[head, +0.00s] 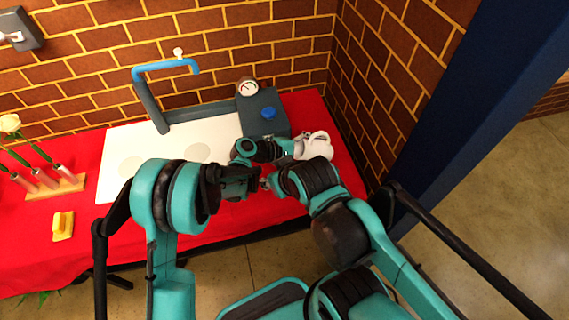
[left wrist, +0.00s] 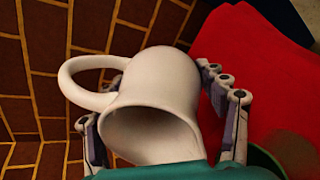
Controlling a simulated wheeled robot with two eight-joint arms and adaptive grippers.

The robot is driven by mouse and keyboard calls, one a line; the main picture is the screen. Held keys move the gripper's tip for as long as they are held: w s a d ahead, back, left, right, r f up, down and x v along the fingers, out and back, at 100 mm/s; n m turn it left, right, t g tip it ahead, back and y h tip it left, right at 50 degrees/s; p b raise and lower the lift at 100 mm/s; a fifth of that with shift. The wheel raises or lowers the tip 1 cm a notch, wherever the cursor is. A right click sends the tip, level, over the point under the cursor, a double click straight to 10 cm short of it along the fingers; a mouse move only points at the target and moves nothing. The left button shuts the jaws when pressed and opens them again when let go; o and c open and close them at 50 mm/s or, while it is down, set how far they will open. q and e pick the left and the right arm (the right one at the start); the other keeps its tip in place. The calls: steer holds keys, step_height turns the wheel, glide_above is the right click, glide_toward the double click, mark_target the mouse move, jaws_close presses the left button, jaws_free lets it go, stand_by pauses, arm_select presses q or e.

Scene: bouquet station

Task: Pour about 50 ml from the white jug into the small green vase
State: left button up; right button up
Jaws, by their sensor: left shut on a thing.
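The white jug (head: 316,146) is at the right end of the red table, near the brick corner. My left gripper (head: 290,151) is shut on it. In the left wrist view the jug (left wrist: 160,85) lies between the two fingers (left wrist: 163,120), with its open mouth facing the camera and its handle to the left. What is inside does not show. A dark green curved edge (left wrist: 264,160) shows at the lower right there; I cannot tell whether it is the small green vase. The vase is not clearly visible in the head view.
A dark box with a gauge and blue knob (head: 265,113) stands behind my left gripper. A white board (head: 112,155) with a blue-handled bent lever (head: 165,68) lies left of it. A wooden rack (head: 57,187) with flower tubes and a yellow block (head: 63,226) are at the left.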

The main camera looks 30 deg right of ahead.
arm_select(q)
steer(key=shift+r+h+b, duration=0.1)
steer(key=shift+h+b, duration=0.2)
steer(key=shift+h, duration=0.1)
arm_select(e)
steer(key=shift+w+a+f, duration=0.25)
steer(key=shift+a+f, duration=0.05)
steer(key=shift+a, duration=0.05)
arm_select(q)
steer(key=shift+a+h+b, duration=0.1)
steer(key=shift+h+b, duration=0.4)
steer(key=shift+b, duration=0.05)
arm_select(e)
steer(key=shift+w+a+f, duration=0.25)
steer(key=shift+f, duration=0.35)
stand_by(0.9)
steer(key=shift+a+f, duration=0.1)
steer(key=shift+f, duration=0.05)
stand_by(0.4)
